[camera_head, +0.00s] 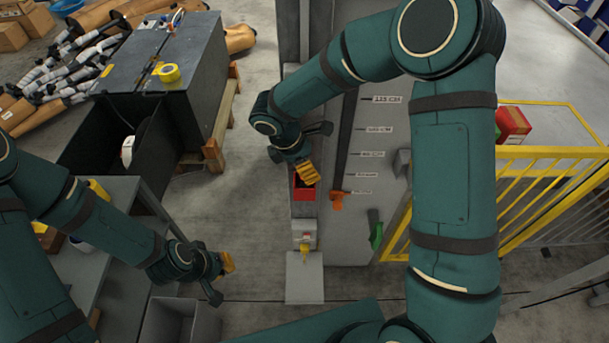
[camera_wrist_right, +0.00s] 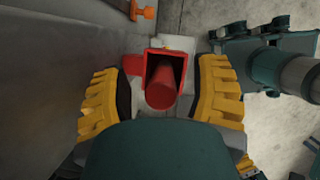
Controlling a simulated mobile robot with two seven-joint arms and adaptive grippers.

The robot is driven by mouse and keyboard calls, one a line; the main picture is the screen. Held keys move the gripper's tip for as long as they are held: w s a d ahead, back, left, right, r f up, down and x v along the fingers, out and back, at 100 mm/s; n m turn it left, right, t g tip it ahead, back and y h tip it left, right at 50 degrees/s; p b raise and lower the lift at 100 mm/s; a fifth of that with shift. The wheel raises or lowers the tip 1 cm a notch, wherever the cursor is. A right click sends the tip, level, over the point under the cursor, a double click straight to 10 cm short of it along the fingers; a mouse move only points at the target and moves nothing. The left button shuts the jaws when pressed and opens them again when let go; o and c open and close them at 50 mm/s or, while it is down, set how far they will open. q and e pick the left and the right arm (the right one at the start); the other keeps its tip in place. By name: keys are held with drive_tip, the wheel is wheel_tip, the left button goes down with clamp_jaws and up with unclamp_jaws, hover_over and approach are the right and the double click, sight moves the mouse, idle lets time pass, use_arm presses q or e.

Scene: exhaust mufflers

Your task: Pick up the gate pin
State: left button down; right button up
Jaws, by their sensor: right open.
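A red cylinder (camera_wrist_right: 162,88), which looks like the gate pin, stands in an open-topped red square holder (camera_wrist_right: 150,60). The holder also shows as a red box (camera_head: 304,192) in the head view, on a narrow grey post. My right gripper (camera_wrist_right: 160,98) is open, with one yellow ribbed finger on each side of the cylinder and visible gaps to both. In the head view my right gripper (camera_head: 306,173) hangs just above the holder and hides part of it. My left gripper (camera_head: 222,276) is low at left, away from the holder; its finger opening is unclear.
A grey panel with labels (camera_head: 388,99) stands right of the holder, with an orange piece (camera_head: 337,200) and a green handle (camera_head: 375,232). A yellow railing (camera_head: 500,205) is at right. A grey bin (camera_head: 178,322) lies below my left gripper. A dark cabinet (camera_head: 170,75) stands at upper left.

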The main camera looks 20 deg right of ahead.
drive_tip(key=shift+c, duration=0.4)
clamp_jaws()
